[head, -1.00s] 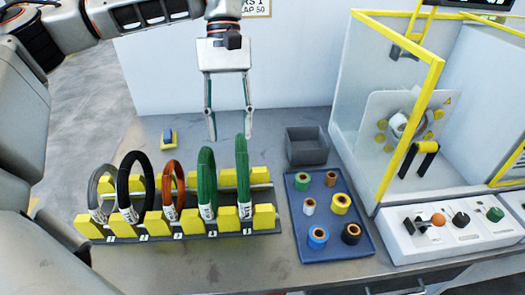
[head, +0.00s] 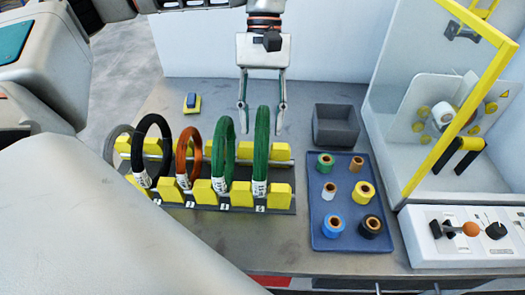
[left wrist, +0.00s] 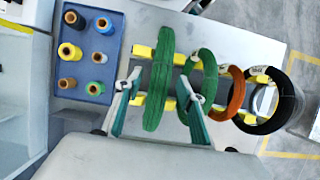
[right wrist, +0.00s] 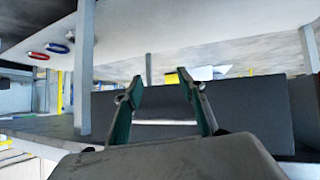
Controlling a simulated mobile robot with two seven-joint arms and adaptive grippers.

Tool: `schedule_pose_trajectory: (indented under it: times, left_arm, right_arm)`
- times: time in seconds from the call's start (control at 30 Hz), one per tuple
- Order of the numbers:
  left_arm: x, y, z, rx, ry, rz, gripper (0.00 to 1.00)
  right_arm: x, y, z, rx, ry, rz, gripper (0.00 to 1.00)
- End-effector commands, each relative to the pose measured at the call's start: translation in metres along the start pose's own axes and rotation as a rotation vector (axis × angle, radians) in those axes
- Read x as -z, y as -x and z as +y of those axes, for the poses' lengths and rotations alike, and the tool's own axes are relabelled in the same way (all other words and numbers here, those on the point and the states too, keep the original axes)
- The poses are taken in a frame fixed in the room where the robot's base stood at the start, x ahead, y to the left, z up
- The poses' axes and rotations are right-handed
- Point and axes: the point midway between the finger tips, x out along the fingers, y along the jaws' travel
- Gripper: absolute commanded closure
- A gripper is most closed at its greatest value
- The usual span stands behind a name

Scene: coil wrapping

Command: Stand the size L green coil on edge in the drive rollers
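Two green coils stand on edge in the rack: the rightmost, taller-looking one (head: 261,152) and another (head: 222,158) to its left. Their tags are too small to read. My left gripper (head: 261,130) is open and empty, its fingers at either side of the rightmost green coil's top. In the left wrist view that coil (left wrist: 158,60) shows between the fingertips (left wrist: 158,82), the other green coil (left wrist: 203,75) beside one finger. My right gripper (right wrist: 161,92) is open and empty, seen only in its wrist view. A yellow and black roller part (head: 460,157) is in the machine at right.
The rack (head: 210,207) also holds orange (head: 188,155), black (head: 152,150) and grey (head: 113,150) coils. A blue tray (head: 342,232) of tape rolls and a grey bin (head: 337,125) stand right of it.

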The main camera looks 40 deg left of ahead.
Motion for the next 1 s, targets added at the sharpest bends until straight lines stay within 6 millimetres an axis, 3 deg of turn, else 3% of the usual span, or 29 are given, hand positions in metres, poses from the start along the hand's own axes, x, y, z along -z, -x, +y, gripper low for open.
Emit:
schedule_pose_trajectory:
  times: [0.27, 0.4, 0.43, 0.83, 1.0]
  left_arm:
    - [0.000, -0.003, 0.000, 0.000, 0.000, 0.000, 0.61]
    - [0.000, -0.003, 0.000, 0.000, 0.000, 0.000, 0.97]
    - [0.000, -0.003, 0.000, 0.000, 0.000, 0.000, 1.00]
    - [-0.001, 0.000, 0.001, -0.002, 0.000, 0.001, 1.00]
    - [-0.007, 0.015, 0.001, -0.004, 0.000, 0.003, 1.00]
  right_arm:
    - [0.002, 0.000, 0.002, -0.004, 0.001, 0.003, 0.60]
    - [0.002, 0.000, 0.002, -0.004, 0.001, 0.003, 0.60]
    - [0.002, 0.000, 0.002, -0.004, 0.001, 0.003, 0.60]
    - [0.003, 0.000, 0.002, -0.004, 0.000, 0.005, 0.60]
    - [0.006, 0.001, 0.003, -0.004, 0.000, 0.009, 0.60]
